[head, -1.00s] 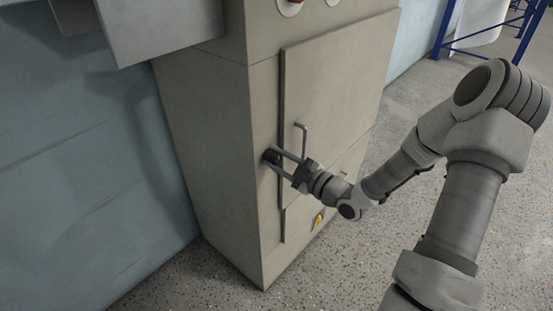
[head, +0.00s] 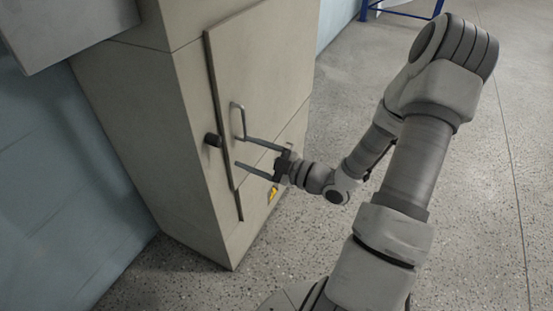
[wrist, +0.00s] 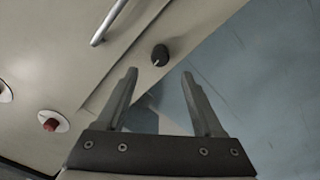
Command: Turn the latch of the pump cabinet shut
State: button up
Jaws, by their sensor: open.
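The pump cabinet (head: 150,110) is a tall beige box with a door (head: 265,70) on its front. The door looks flush or nearly flush with the frame. The latch (head: 212,140) is a dark knob on the frame just left of the door edge, and it also shows in the wrist view (wrist: 160,55). A grey bar handle (head: 238,121) stands on the door. My gripper (head: 242,153) is open and empty, its two fingers parallel and pointing toward the cabinet. The fingertips are apart from the latch, to its right and lower in the head view.
In the wrist view, a red button (wrist: 50,124) sits on the panel. A grey box (head: 65,30) juts out at upper left beside the blue wall (head: 70,170).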

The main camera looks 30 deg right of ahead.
jog(key=v, duration=0.8)
jog(key=shift+p, duration=0.45)
